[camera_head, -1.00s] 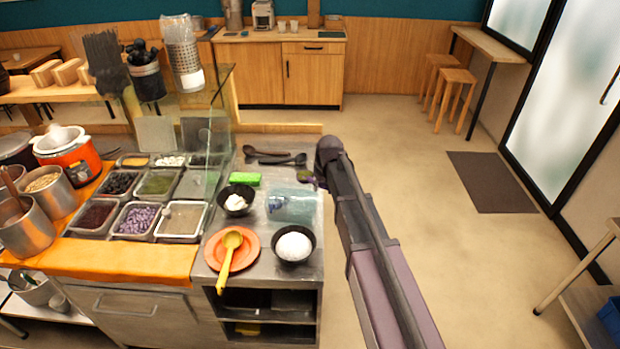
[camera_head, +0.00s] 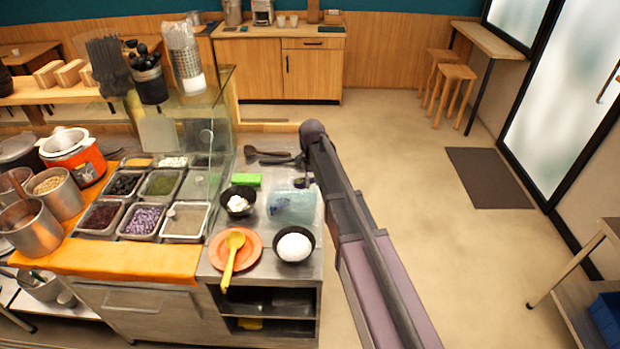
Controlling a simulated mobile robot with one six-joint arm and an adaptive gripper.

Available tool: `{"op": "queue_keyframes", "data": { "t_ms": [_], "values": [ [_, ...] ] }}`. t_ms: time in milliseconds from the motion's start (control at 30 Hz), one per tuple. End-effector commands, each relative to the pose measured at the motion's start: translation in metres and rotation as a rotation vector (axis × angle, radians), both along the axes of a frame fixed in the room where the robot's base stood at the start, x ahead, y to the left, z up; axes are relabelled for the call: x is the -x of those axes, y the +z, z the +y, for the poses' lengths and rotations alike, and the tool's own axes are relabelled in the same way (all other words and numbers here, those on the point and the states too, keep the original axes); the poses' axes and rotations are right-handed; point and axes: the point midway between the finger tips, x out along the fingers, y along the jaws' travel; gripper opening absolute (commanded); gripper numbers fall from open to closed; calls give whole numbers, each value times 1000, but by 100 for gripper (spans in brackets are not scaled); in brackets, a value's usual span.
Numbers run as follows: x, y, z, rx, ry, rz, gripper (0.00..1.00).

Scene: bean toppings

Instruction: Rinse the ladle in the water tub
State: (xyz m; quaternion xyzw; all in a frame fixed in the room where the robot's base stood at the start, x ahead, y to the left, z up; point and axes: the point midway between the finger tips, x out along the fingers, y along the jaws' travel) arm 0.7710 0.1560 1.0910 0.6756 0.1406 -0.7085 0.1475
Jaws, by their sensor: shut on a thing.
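The water tub (camera_head: 291,208) is a clear, bluish box on the right part of the steel counter. My gripper (camera_head: 304,183) shows only as a small dark and purple patch at the tub's far right edge, mostly hidden by my arm. It is shut on the ladle, but the ladle is too small and covered to make out. I cannot tell whether it touches the water. A yellow spoon (camera_head: 232,260) lies on an orange plate (camera_head: 252,255) at the counter's front.
A black bowl with white content (camera_head: 294,260) stands in front of the tub. Another small black bowl (camera_head: 239,214) and a green block (camera_head: 247,180) are left of it. Dark utensils (camera_head: 268,154) lie behind. Topping trays (camera_head: 187,220) and a glass guard (camera_head: 222,130) are further left.

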Motion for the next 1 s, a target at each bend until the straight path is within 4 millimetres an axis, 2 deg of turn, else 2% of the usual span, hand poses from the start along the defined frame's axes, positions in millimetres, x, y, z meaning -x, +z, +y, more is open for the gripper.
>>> {"op": "queue_keyframes", "data": {
  "t_ms": [467,1000],
  "values": [
    [0,-5,-1,1,-1,2,0],
    [-4,-47,0,14,-2,33,0]
  ]
}}
